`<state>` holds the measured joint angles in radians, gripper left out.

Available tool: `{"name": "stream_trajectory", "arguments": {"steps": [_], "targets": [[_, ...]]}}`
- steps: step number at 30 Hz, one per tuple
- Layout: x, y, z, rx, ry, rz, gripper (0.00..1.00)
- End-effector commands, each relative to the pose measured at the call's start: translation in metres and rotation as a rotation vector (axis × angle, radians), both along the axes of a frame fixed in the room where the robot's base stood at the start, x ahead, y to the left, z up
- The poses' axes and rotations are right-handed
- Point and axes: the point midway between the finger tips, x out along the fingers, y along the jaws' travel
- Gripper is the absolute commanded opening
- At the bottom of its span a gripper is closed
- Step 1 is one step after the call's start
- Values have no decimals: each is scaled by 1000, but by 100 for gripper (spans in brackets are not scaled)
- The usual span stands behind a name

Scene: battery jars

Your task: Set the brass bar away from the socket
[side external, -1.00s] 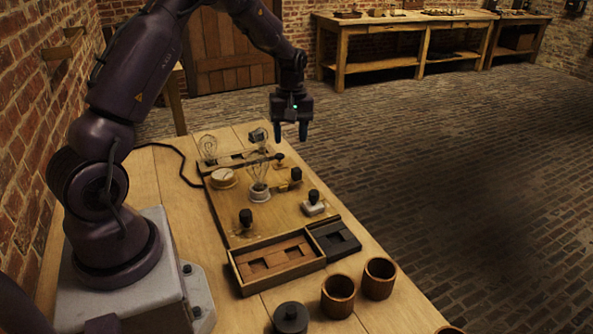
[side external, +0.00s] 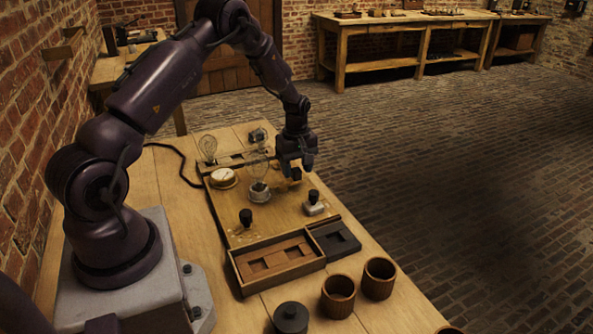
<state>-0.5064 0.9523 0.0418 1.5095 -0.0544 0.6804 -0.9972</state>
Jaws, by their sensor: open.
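My gripper (side external: 296,170) is open and low over the right side of the wooden board (side external: 228,212), its fingers pointing down. The black knob of the brass bar (side external: 296,174) shows between or just behind the fingers; I cannot tell if they touch it. The brass bar itself is mostly hidden by the gripper and hard to make out.
A white round dial (side external: 223,177) and another bulb (side external: 208,147) stand at the left. Black-knobbed pieces stand nearer (side external: 246,217) and at right (side external: 314,199). A divided wooden tray (side external: 240,283), a dark tray (side external: 335,240), brown cups (side external: 379,278) and a black jar (side external: 290,318) are in front.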

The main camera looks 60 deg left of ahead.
Motion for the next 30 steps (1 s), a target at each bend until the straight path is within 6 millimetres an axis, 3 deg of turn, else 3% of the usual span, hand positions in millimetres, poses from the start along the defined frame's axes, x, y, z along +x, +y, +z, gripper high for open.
{"name": "stream_trajectory", "arguments": {"steps": [4,13,20,25,30], "targets": [[0,0,-10,-1,1,0,51],[0,0,-12,0,0,0,51],[0,0,-12,0,0,0,0],[3,0,-12,0,0,-1,0],[21,0,-12,2,-1,0,0]]}}
